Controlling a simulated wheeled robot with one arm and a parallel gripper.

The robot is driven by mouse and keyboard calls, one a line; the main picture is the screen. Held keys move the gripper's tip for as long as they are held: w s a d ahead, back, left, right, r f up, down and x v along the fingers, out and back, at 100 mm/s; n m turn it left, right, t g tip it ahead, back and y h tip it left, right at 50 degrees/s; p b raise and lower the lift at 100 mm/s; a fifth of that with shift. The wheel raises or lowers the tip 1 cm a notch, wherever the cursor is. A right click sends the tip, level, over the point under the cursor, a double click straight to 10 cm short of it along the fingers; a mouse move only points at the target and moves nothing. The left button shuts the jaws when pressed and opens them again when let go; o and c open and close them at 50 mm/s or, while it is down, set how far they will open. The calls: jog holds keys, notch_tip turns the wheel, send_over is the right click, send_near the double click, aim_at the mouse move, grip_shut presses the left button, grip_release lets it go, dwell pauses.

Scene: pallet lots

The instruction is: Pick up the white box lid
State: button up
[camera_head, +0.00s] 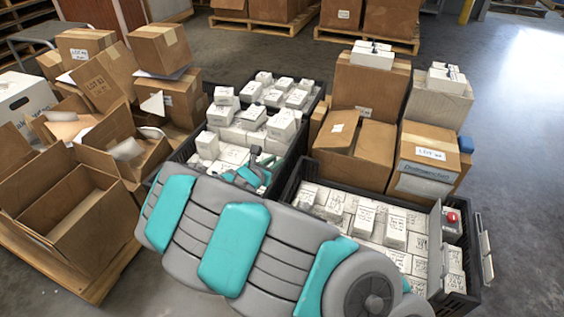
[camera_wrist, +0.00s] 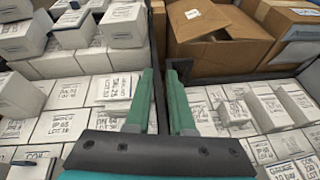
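I cannot single out a separate white box lid. Many small white boxes with black handwriting fill the black crates; one group (camera_head: 240,120) is beyond my gripper, another (camera_head: 365,220) to its right. In the wrist view, labelled white boxes lie left (camera_wrist: 75,110) and right (camera_wrist: 235,105) of the fingers. A larger white box (camera_head: 25,97) stands at the left edge; whether it has a lid is unclear. My gripper (camera_head: 257,163) hangs over the near end of the middle crate. In the wrist view my gripper (camera_wrist: 164,72) has its green fingers apart, with nothing between them.
Open brown cartons (camera_head: 75,215) crowd a pallet at left. Closed cartons (camera_head: 367,85) stand behind the right crate (camera_head: 290,185), with an open-flapped carton (camera_wrist: 225,40) near the fingers. Crate walls meet below my gripper. Bare floor (camera_head: 520,130) lies to the right.

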jog(key=a+f+n, duration=0.1)
jog(key=f, duration=0.1)
jog(key=a+f+n+y, duration=0.1)
jog(key=a+f, duration=0.1)
jog(key=shift+a, duration=0.1)
jog(key=shift+b+x, duration=0.3)
jog(key=shift+x, duration=3.45)
jog(key=shift+w+a+r, duration=0.15)
jog(key=shift+c, duration=0.3)
grip_shut()
